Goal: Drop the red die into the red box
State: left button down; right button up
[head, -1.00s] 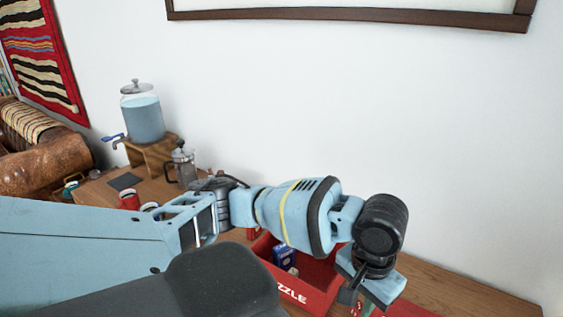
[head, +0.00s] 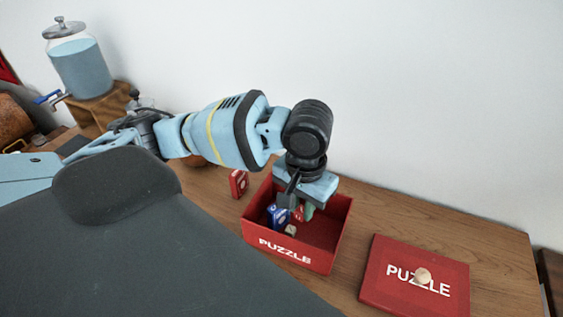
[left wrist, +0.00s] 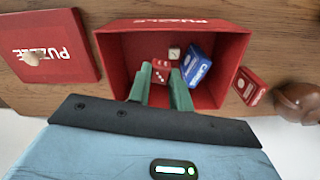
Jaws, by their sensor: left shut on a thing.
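My left gripper (head: 297,212) comes down over the open red box (head: 318,262), which has PUZZLE on its front. In the left wrist view, the green fingers (left wrist: 161,78) are shut on the red die (left wrist: 160,70), which shows white pips. The die is partly hidden between the fingers in the head view (head: 298,213). It is over the inside of the red box (left wrist: 117,62); its height above the floor is hard to tell. My right gripper is not in view.
A blue card pack (left wrist: 198,66) and a cream die (left wrist: 174,53) lie inside the box. A red card pack (head: 238,183) stands beside it. The red PUZZLE lid (head: 385,280) lies to the right with a pale round thing (head: 423,276) on it.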

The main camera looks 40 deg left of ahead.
pick_arm(q)
jog(key=shift+a, duration=0.15)
jog(key=m, duration=0.3)
jog(key=shift+w+a+r, duration=0.1)
jog(key=shift+w+r, duration=0.1)
jog(key=shift+r, duration=0.05)
jog(key=m, duration=0.3)
jog(key=shift+w+a+r, duration=0.2)
jog(key=shift+w+a, duration=0.05)
jog(key=w+a+m, duration=0.1)
jog(key=m, duration=0.7)
jog(key=w+a+r+m+p, duration=0.1)
jog(key=m, duration=0.7)
jog(key=a+r+m+p, duration=0.1)
jog(key=m, duration=0.7)
jog(key=shift+w+a+r, duration=0.15)
jog(key=shift+w+a, duration=0.05)
jog(key=shift+w, duration=0.2)
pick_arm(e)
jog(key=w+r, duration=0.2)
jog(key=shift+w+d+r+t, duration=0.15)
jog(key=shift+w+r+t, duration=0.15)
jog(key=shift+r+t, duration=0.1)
pick_arm(q)
notch_tip(320, 180, down, 6)
